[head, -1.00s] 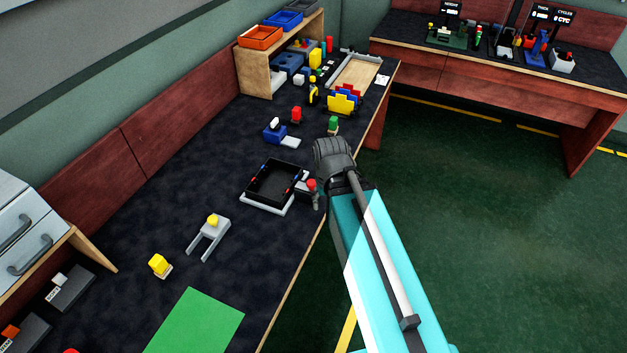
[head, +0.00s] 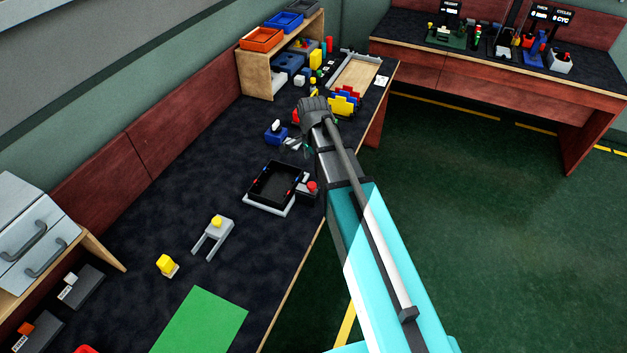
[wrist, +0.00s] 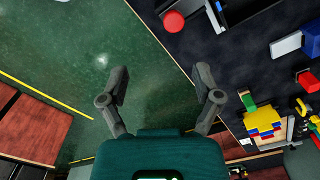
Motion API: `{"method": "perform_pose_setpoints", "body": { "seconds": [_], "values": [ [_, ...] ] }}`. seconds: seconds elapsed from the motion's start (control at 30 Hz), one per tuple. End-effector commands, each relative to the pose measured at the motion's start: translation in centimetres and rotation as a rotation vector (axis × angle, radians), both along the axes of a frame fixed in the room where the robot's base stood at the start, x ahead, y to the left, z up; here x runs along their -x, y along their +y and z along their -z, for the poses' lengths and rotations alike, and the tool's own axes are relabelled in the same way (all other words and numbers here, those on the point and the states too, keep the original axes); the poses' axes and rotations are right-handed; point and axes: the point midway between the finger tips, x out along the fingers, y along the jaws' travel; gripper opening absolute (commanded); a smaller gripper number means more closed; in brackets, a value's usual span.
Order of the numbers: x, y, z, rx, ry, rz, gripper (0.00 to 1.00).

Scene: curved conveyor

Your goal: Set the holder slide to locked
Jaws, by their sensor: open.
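A black square holder (head: 275,184) sits on a light grey base on the dark bench. A red round knob (head: 312,187) stands at its right side, near the bench's front edge; I take this as the holder slide. In the wrist view the red knob (wrist: 174,22) is at the top, with part of the black holder (wrist: 238,12) beside it. My gripper (wrist: 163,70) is open and empty, its fingers apart around the bench edge and floor in that view, apart from the knob. In the head view my arm mostly hides the gripper. The slide's lock position cannot be read.
A blue block (head: 275,130) stands behind the holder. A yellow-blue-red stack (head: 345,101) lies beyond my wrist. Bench between holder and back wall is clear.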

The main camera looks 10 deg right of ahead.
Motion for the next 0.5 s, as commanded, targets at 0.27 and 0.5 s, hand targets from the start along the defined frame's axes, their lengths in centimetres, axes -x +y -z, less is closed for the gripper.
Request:
{"method": "perform_pose_setpoints", "body": {
  "seconds": [0.27, 0.5],
  "values": [
    [-2.2, 0.0, -0.8, 0.0, 0.0, 0.187, 0.82],
    [-2.2, 0.0, -0.8, 0.0, 0.0, 0.203, 0.82]
  ]
}}
